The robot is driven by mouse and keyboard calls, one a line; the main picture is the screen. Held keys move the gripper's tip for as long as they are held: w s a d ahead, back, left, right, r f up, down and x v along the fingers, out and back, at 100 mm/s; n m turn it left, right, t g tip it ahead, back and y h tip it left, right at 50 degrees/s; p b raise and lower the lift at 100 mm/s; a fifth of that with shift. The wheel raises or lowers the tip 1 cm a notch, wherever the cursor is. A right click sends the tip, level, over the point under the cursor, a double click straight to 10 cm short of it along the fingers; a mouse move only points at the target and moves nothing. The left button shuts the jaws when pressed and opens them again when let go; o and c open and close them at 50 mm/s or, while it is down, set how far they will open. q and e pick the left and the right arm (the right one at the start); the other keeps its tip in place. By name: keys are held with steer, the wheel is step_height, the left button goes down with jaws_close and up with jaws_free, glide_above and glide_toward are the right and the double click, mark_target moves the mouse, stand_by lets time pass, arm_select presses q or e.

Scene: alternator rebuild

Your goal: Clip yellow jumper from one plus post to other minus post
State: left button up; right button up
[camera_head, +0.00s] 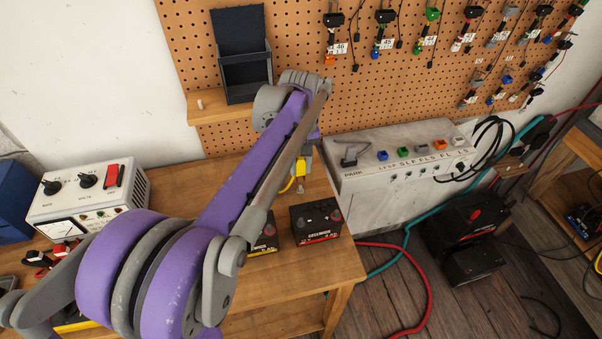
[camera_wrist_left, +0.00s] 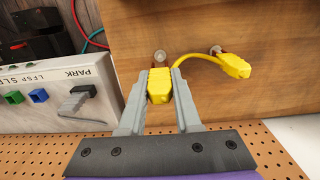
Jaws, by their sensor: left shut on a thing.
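My left gripper (camera_wrist_left: 160,90) is shut on one yellow jumper clip (camera_wrist_left: 160,84), held over the wooden bench top. In the head view the gripper (camera_head: 301,168) is partly behind my purple arm, with yellow of the jumper (camera_head: 300,167) showing beside it. A yellow wire joins this clip to the other yellow clip (camera_wrist_left: 235,66), apart from the fingers. A small round metallic tip shows beyond each clip. A black battery (camera_head: 316,224) with posts on top stands near the bench's right edge. A second battery (camera_head: 265,240) is mostly hidden by my arm. My right gripper is not seen.
A grey panel box (camera_head: 400,165) with coloured switches stands right of the bench (camera_head: 340,262). A meter box (camera_head: 90,195) is at the left. Clips and leads hang on the pegboard (camera_head: 290,60) behind. A dark bin (camera_head: 245,75) sits on a small shelf (camera_head: 215,108).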

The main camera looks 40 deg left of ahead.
arm_select(q)
steer(key=shift+r, duration=0.1)
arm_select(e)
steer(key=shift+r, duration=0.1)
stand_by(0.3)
arm_select(q)
step_height(320, 180, up, 12)
steer(key=p, duration=0.6)
steer(key=shift+w+p, duration=0.15)
steer(key=shift+p, duration=0.15)
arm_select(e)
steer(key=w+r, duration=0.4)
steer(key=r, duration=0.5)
arm_select(q)
glide_toward(337, 211)
step_height(337, 211, down, 2)
steer(key=shift+f+b, duration=0.25)
steer(key=shift+b, duration=1)
steer(key=shift+s+f, duration=0.25)
steer(key=shift+f, duration=0.1)
steer(key=shift+w, duration=0.3)
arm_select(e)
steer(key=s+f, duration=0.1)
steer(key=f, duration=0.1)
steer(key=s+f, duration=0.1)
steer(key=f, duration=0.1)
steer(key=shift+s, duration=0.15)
